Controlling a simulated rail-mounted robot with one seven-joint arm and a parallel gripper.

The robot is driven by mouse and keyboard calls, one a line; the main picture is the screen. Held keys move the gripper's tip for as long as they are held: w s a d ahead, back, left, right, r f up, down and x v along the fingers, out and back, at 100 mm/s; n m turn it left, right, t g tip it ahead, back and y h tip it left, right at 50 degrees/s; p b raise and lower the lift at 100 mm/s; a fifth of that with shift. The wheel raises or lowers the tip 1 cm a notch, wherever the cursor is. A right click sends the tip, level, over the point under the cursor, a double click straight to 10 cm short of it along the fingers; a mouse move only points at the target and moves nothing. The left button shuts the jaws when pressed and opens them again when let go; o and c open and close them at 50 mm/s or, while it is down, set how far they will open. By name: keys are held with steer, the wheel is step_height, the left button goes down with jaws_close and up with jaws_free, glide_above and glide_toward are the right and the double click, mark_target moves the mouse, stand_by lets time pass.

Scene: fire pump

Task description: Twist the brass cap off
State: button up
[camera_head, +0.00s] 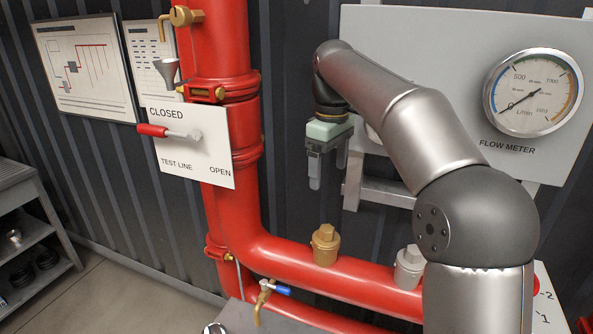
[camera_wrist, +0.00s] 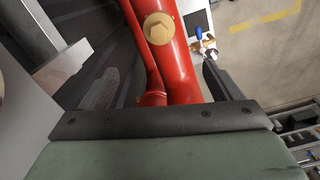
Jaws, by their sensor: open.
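The brass cap (camera_head: 325,244) stands upright on a short fitting on top of the horizontal red pipe. In the wrist view the cap (camera_wrist: 159,28) shows from above near the top edge, with a polygonal knob on a round base. My gripper (camera_head: 328,172) hangs above the cap in the head view, fingers pointing down. It is open and empty, with a clear gap between the fingertips and the cap. In the wrist view its fingers (camera_wrist: 148,78) stand wide apart at left and right, and the cap lies beyond them. Nothing hides the cap.
A grey cap (camera_head: 409,267) sits on the same red pipe (camera_head: 370,285), close to my arm. A brass valve with a blue handle (camera_head: 272,289) is at the lower front. The TEST LINE sign (camera_head: 190,150) has a red lever. A flow meter (camera_head: 533,92) hangs at right.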

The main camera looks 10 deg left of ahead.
mark_target(327, 228)
steer(key=f, duration=1.7)
steer(key=shift+d+f+b, duration=0.15)
steer(key=shift+d+b, duration=0.05)
steer(key=shift+b, duration=0.1)
steer(key=c, duration=1.1)
steer(key=o, duration=1.1)
